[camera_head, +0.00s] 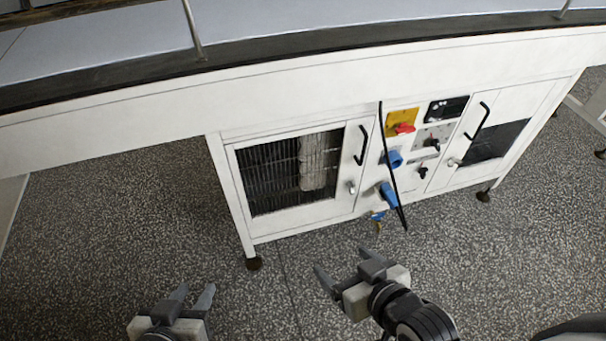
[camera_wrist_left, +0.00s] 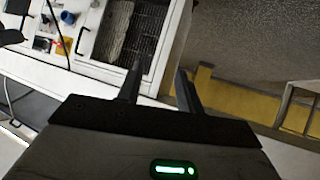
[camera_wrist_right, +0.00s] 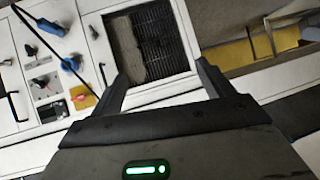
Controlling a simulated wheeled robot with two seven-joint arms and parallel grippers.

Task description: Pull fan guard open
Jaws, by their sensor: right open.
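The fan guard (camera_head: 290,170) is a white-framed door with a dark slatted grille, on the left of the white cabinet; it looks shut. A black bar handle (camera_head: 362,145) stands on its right side, with a small silver latch (camera_head: 351,187) below. The guard also shows in the left wrist view (camera_wrist_left: 140,38) and the right wrist view (camera_wrist_right: 168,48). My left gripper (camera_head: 194,291) is open and empty, low in front and left of the guard. My right gripper (camera_head: 340,259) is open and empty, in front of and below the guard's handle side. Neither touches it.
Right of the guard is a panel with a red switch on yellow (camera_head: 401,121), blue plugs (camera_head: 388,194) and a hanging black cable (camera_head: 393,170). A second door with a black handle (camera_head: 476,121) is further right. The speckled floor (camera_head: 290,280) before the cabinet is clear.

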